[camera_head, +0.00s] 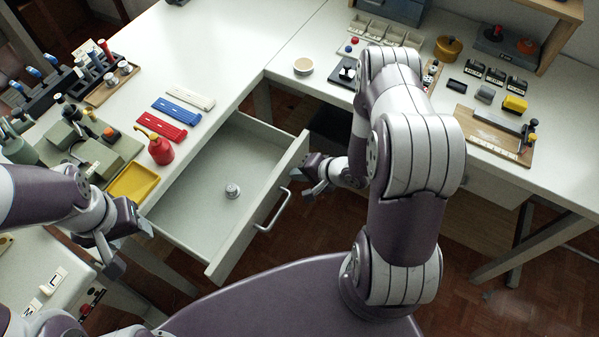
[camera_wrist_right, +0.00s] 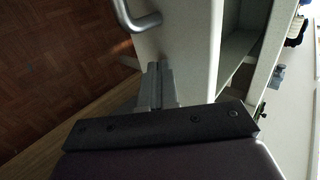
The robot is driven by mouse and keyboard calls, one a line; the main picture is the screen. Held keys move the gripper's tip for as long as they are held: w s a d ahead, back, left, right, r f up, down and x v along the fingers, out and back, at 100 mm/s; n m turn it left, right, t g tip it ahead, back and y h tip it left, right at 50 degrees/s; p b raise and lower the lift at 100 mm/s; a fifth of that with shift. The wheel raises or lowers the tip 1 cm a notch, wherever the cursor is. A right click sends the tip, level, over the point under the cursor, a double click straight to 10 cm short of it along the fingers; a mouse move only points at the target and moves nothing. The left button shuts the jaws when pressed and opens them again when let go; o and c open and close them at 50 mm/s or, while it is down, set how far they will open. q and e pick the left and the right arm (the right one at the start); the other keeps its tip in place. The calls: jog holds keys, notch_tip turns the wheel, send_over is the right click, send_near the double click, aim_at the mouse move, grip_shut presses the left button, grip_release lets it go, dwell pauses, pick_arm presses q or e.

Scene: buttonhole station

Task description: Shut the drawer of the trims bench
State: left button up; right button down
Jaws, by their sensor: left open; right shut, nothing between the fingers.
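The drawer (camera_head: 208,207) of the bench stands pulled out, its inside showing, with a small round metal piece (camera_head: 232,190) on its floor. Its front panel (camera_head: 256,213) carries a metal bar handle (camera_head: 273,211). My right gripper (camera_head: 312,193) is shut and empty beside the far end of the drawer front. In the right wrist view its fingers (camera_wrist_right: 157,85) point at the front panel (camera_wrist_right: 185,45), with the handle (camera_wrist_right: 140,17) ahead and to the left; I cannot tell whether they touch the panel. My left gripper (camera_head: 113,256) is open and empty, left of the drawer.
The white bench top (camera_head: 205,60) holds blue, red and white strips, a red bottle (camera_head: 160,150) and a yellow tray (camera_head: 133,182) near the drawer's left side. A second bench (camera_head: 450,150) stands right. Wooden floor (camera_head: 480,290) lies open in front.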

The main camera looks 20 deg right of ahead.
jog(key=w+a, duration=0.4)
jog(key=w, duration=0.1)
jog(key=w+a, duration=0.5)
jog(key=w, duration=0.1)
jog(key=w+a, duration=0.4)
jog(key=w, duration=0.2)
jog(key=shift+w+a, duration=0.2)
jog(key=shift+a, duration=0.05)
jog(key=shift+w+a, duration=0.2)
jog(key=shift+w+r+b, duration=0.1)
jog(key=shift+b, duration=0.2)
jog(key=shift+r, duration=0.1)
